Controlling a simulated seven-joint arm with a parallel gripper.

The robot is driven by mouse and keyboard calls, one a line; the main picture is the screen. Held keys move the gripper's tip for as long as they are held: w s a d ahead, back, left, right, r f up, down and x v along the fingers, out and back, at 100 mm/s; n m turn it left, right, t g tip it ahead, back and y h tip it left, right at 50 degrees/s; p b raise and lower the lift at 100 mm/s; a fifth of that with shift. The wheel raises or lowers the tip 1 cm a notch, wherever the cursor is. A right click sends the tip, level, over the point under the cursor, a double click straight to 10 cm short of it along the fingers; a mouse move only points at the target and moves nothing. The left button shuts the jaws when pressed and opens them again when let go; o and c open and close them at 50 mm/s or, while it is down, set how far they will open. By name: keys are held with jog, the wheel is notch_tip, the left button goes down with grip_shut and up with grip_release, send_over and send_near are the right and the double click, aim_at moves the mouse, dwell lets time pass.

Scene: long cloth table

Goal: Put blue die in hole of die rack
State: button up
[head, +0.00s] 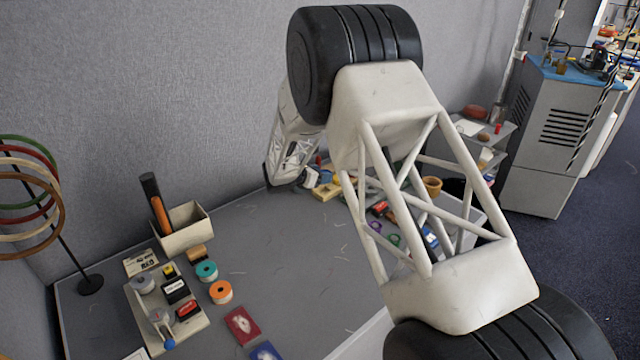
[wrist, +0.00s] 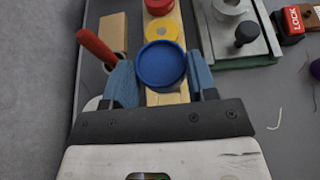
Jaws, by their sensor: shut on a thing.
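The blue die (wrist: 161,66) is a round, dished disc between the two blue fingers of my gripper (wrist: 162,78). My gripper is shut on it. The pale wooden die rack (wrist: 184,96) runs beneath and beyond the die in the wrist view, with a yellow die (wrist: 165,32) and a red die (wrist: 158,6) on it. The blue die looks larger than these and seems nearer the camera, over the rack. It covers the part of the rack below it, so no hole shows there. In the head view the wooden rack (head: 326,192) is small, beside my gripper.
In the wrist view, a red-handled tool (wrist: 97,46) and a wooden block (wrist: 113,30) stand left of the rack. A metal fixture with a black knob (wrist: 246,33) and a red lock block (wrist: 290,22) lie right. The middle table (head: 290,245) is mostly clear.

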aim_at(320, 192)
jog(key=shift+f, duration=1.7)
jog(key=shift+f, duration=0.5)
jog(key=o, duration=1.1)
jog(key=shift+r, duration=0.45)
jog(key=v, duration=1.2)
